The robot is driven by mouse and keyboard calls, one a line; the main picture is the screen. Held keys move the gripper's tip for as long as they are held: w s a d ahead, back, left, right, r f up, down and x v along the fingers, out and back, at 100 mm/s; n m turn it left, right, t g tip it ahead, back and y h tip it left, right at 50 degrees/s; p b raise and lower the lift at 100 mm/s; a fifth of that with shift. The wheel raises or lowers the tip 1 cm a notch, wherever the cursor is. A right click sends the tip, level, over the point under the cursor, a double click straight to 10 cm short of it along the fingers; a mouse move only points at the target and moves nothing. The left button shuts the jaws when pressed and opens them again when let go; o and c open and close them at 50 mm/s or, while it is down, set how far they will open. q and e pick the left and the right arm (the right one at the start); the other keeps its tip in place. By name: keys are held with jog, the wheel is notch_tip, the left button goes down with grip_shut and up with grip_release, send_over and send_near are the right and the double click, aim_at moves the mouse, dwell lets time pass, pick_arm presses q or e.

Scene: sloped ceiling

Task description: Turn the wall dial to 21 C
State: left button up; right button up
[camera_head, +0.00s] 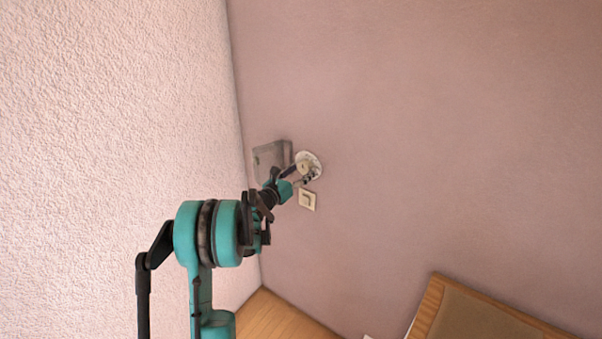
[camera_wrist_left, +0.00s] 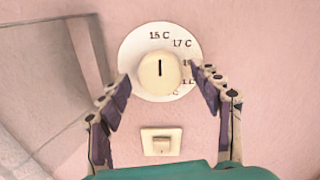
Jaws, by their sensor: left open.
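The wall dial (camera_head: 315,158) is a round white plate with a cream knob (camera_wrist_left: 158,80) at its centre. In the left wrist view the dial plate (camera_wrist_left: 136,52) shows 15 C at the top and 17 C at upper right. Lower labels on the right are partly hidden by a finger. The knob's short black mark is vertical, in line with 15 C. My left gripper (camera_head: 296,178) is at the dial; in the left wrist view its fingers (camera_wrist_left: 161,88) are spread on either side of the knob, with gaps showing. My right gripper is not in view.
A grey box (camera_head: 268,157) is on the wall just left of the dial and also shows in the left wrist view (camera_wrist_left: 40,85). A square light switch (camera_head: 308,200) is just below the dial. A textured side wall is at left; wooden furniture (camera_head: 428,305) is at lower right.

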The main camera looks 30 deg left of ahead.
pick_arm(q)
jog(key=c, duration=1.2)
jog(key=shift+o, duration=0.2)
